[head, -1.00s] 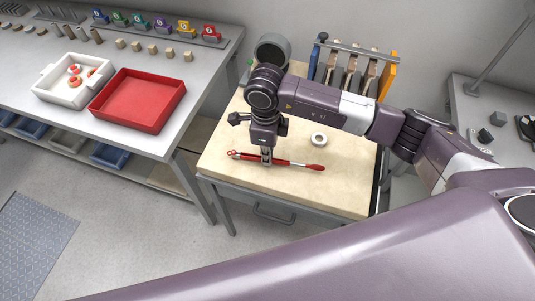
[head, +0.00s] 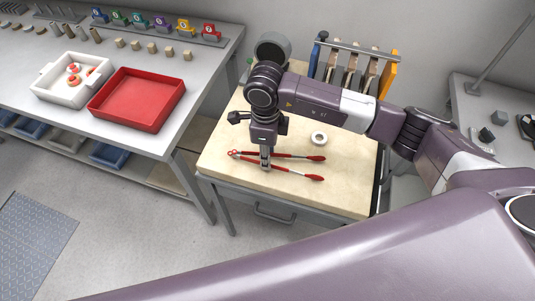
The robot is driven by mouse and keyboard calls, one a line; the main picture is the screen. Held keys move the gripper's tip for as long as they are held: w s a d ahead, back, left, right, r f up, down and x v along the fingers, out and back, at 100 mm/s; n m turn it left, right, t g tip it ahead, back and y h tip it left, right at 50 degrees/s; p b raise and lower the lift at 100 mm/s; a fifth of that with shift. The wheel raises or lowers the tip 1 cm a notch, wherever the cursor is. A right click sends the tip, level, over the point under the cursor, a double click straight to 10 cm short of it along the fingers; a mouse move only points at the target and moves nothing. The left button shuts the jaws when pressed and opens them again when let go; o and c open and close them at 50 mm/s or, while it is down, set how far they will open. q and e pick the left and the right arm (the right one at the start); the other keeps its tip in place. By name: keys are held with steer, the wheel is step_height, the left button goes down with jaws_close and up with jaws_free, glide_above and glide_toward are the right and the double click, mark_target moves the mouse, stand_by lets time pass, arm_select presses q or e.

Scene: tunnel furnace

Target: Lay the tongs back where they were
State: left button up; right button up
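The tongs (head: 295,174) lie on the beige top of the small table (head: 225,173). They have red grips and metal parts. Their two arms are spread in a narrow V, joined at the left and opening to the right. My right gripper (head: 265,167) points down over the tongs near their left end, at the table top. Its fingers look parted with the tong arms between or beside them; the exact contact is too small to tell. My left gripper is not in view.
A white tape-like ring (head: 319,139) lies behind the tongs. A rack with upright boards (head: 352,72) and a grey round container (head: 272,48) stand at the back. A red tray (head: 137,99) and a white tray (head: 45,88) sit on the left bench.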

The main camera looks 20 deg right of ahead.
step_height(320, 180, up, 12)
steer(key=shift+f, duration=0.2)
steer(key=shift+a+f, duration=0.1)
stand_by(0.3)
